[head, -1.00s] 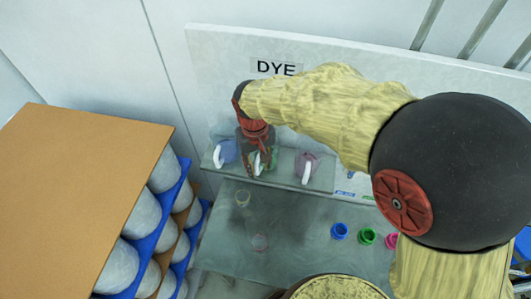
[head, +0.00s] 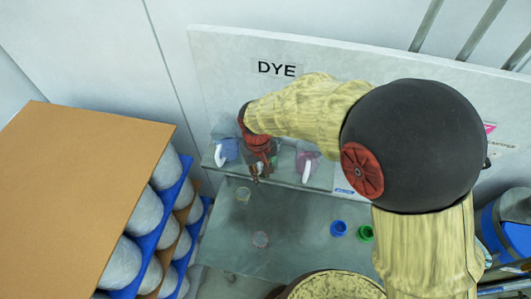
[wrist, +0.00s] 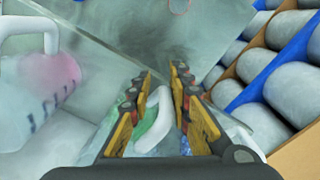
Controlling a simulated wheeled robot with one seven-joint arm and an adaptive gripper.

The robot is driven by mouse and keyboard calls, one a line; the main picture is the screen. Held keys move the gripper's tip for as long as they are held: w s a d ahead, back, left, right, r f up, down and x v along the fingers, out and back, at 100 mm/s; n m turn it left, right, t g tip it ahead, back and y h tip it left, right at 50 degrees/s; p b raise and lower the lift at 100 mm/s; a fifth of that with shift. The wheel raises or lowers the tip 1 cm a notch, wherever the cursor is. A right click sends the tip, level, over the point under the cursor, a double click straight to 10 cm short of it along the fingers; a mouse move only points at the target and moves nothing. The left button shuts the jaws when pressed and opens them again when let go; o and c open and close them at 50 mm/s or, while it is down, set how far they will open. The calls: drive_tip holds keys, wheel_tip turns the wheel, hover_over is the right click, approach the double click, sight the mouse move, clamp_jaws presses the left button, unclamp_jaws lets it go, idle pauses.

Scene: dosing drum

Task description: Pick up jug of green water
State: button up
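The jug of green water shows in the wrist view as a green patch (wrist: 142,122) with a white handle (wrist: 160,118) between my gripper's fingers. In the head view my gripper (head: 257,174) hides most or all of it, on the small shelf under the DYE sign. My gripper (wrist: 164,72) has its fingers apart, one on each side of the white handle. I cannot tell whether they touch it. The jug of blue water (head: 228,151) stands just left of my gripper, and the jug of pink water (head: 306,160) just right.
A rack of grey drums (head: 143,208) is close at left. A wall rises behind the shelf.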

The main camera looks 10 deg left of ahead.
clamp_jaws()
drive_tip(key=shift+r, duration=0.2)
idle(0.6)
